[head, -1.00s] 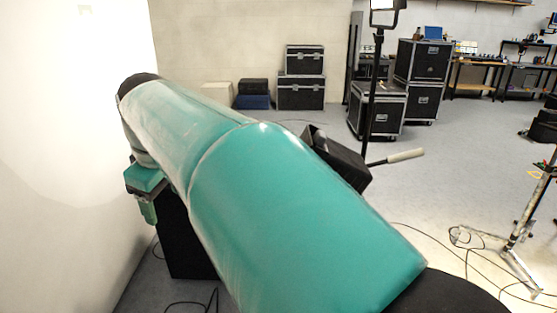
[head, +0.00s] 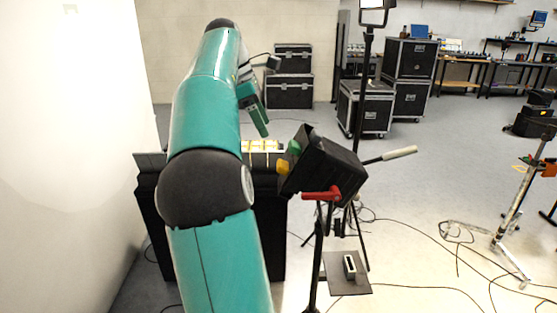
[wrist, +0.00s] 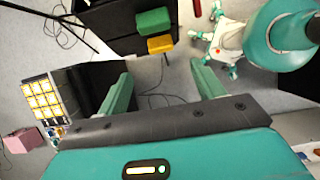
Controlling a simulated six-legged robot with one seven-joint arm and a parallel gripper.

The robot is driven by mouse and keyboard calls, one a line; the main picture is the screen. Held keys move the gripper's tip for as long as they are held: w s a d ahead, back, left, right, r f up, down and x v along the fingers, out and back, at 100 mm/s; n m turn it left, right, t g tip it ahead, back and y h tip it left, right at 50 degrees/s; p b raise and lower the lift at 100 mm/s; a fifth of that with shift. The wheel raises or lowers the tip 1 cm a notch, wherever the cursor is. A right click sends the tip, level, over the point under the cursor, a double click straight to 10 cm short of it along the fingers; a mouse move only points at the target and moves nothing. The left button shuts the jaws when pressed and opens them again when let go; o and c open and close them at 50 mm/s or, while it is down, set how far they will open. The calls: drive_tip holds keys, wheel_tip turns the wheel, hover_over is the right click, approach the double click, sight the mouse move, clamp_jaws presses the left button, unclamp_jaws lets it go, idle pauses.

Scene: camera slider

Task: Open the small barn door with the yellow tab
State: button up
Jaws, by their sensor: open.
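A black box-shaped lamp head (head: 335,165) stands on a stand right of my arm. On its left side, a yellow tab (head: 282,167) sits just below a green tab (head: 294,147). In the wrist view the yellow tab (wrist: 160,44) and green tab (wrist: 153,22) lie beyond my fingertips, near the top middle. My gripper (head: 262,120) is up and left of the tabs, apart from them. In the wrist view my gripper (wrist: 160,72) has its green fingers spread wide with nothing between them. The small door itself is hard to make out against the dark lamp head.
A red handle (head: 322,193) and a pale-gripped bar (head: 400,153) stick out of the lamp head. A black case (head: 265,225) stands behind my arm. A panel of lit yellow squares (wrist: 40,97) is left of my fingers. A white wall is at left; cables cross the floor.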

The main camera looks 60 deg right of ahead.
sight(280, 162)
drive_tip(key=x, duration=1.1)
drive_tip(key=shift+s+f, duration=0.15)
drive_tip(key=shift+f, duration=0.2)
drive_tip(key=c, duration=1)
